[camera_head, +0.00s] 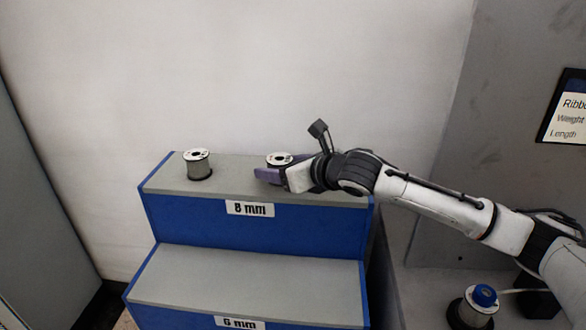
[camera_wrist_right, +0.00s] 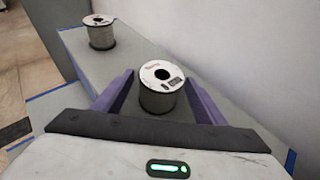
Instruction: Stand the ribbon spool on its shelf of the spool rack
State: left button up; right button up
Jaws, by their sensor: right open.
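A ribbon spool with a white top flange and dark hub hole stands upright on the top shelf, labelled 8 mm, of the blue and grey spool rack (camera_head: 310,227). In the head view this spool (camera_head: 279,158) is partly hidden behind my right gripper (camera_head: 268,176). In the right wrist view the spool (camera_wrist_right: 162,88) stands between the two purple fingers of my right gripper (camera_wrist_right: 160,95). The fingers are open, with a gap showing on each side of the spool. My left gripper is not in view.
Another spool (camera_head: 198,164) stands upright at the left of the top shelf; it also shows in the right wrist view (camera_wrist_right: 100,32). The lower shelf, labelled 6 mm (camera_head: 240,322), looks bare. A blue-capped spool (camera_head: 480,303) stands at lower right. A dark sign (camera_head: 568,108) hangs at right.

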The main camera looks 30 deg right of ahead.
jog(key=b+v, duration=0.1)
jog(key=v, duration=1)
jog(key=shift+s+r, duration=0.15)
jog(key=shift+s, duration=0.2)
